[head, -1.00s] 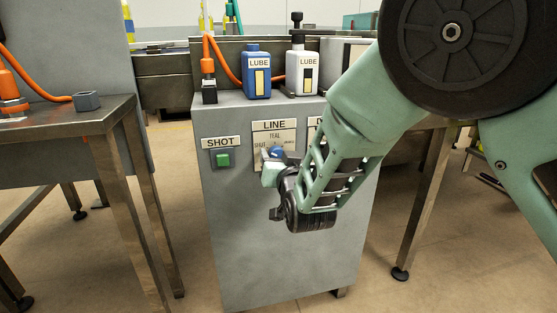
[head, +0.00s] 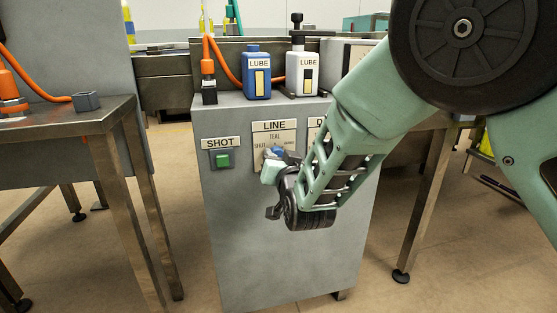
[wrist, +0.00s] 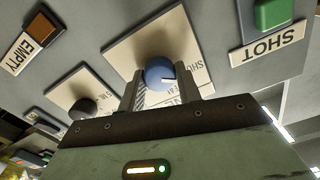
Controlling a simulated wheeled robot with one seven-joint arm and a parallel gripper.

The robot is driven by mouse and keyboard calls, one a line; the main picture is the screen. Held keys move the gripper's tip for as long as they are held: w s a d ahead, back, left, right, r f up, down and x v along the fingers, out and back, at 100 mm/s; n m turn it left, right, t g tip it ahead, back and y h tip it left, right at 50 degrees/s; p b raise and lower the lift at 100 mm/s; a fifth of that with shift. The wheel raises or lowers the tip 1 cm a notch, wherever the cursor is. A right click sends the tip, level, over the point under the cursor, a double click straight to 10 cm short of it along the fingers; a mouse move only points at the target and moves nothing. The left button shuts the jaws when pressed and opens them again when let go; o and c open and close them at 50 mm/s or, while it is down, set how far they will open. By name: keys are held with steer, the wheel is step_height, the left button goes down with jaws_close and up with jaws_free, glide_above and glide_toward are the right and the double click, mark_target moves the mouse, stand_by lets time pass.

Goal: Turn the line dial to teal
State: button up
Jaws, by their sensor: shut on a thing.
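The line dial is a blue round knob (wrist: 158,72) with a white pointer mark, on the LINE plate (wrist: 182,38). In the head view the dial (head: 277,152) shows just past my gripper (head: 270,164). The word TEAL is printed above the dial on the plate (head: 275,127) there. In the wrist view my gripper (wrist: 160,82) has one finger on each side of the dial and is shut on it. The fingers partly hide the lower lettering.
A SHOT plate with a green button (head: 223,160) is left of the dial. Another dark knob (wrist: 84,106) and an EMPTY plate (wrist: 33,52) are on the other side. Two LUBE bottles, blue (head: 257,72) and white (head: 302,71), stand on the cabinet (head: 235,250).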

steer(key=m+b, duration=0.7)
steer(key=m, duration=0.3)
steer(key=shift+f+m, duration=0.15)
steer(key=shift+m, duration=0.15)
steer(key=shift+b, duration=0.35)
steer(key=o, duration=1)
steer(key=shift+s, duration=0.1)
steer(key=p+v, duration=0.3)
steer(key=v, duration=1.4)
steer(key=shift+p, duration=0.3)
